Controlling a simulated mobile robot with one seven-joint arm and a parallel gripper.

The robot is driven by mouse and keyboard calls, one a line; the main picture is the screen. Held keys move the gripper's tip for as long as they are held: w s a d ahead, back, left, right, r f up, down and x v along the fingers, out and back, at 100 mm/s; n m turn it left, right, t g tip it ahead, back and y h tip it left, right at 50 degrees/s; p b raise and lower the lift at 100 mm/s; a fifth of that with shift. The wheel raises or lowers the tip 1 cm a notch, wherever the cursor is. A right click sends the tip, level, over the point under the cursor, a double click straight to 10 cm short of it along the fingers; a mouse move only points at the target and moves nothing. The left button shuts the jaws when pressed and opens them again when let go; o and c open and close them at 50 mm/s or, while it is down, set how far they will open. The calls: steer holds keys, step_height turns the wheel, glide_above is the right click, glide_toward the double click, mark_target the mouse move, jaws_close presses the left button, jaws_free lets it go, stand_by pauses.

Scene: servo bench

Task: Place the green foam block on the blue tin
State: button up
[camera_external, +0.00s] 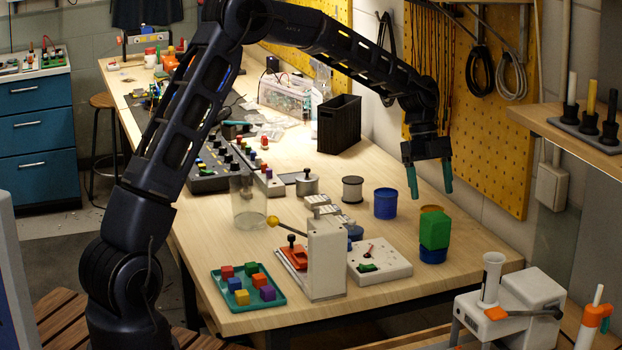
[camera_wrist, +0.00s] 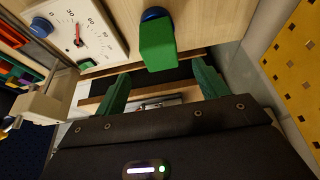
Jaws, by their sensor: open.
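The green foam block (camera_external: 435,230) stands upright on a blue tin (camera_external: 433,256) near the right end of the bench. In the wrist view, the green block (camera_wrist: 158,46) covers most of the blue tin (camera_wrist: 155,14), whose rim shows behind it. My gripper (camera_external: 428,192) is open and empty, above the block and a little behind it in the external view. In the wrist view, my gripper's green fingers (camera_wrist: 162,88) are spread wide, with the block beyond their tips and apart from them. Any contact surface between block and tin is hidden.
Another blue tin (camera_external: 385,204) stands to the left, and an orange tin (camera_external: 431,209) shows partly behind the block. A white dial panel (camera_external: 385,265), a grey press (camera_external: 326,255) and a teal tray (camera_external: 248,292) of coloured cubes lie left. A yellow pegboard (camera_external: 485,115) stands behind.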

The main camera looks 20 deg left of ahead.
steer(key=s+a+r+n+t+y, duration=0.1)
steer(key=s+a+r+n, duration=0.4)
steer(key=a, duration=0.3)
steer(key=s+a+r+n+t, duration=0.2)
steer(key=s+a+r+n, duration=0.15)
steer(key=a+r, duration=0.35)
steer(key=s+a+r+n+t+y, duration=0.1)
steer(key=s+a+r+n, duration=0.35)
steer(key=a, duration=0.45)
steer(key=s+a+n+t, duration=0.2)
steer(key=s+a+n, duration=0.5)
steer(key=s, duration=0.5)
steer(key=s+a+f+n+t+y, duration=0.1)
steer(key=s+a+n, duration=0.6)
steer(key=s+a, duration=0.3)
steer(key=s, duration=0.2)
steer(key=shift+s+a+f+t, duration=0.25)
steer(key=shift+s+a+t, duration=0.1)
steer(key=shift+t, duration=0.05)
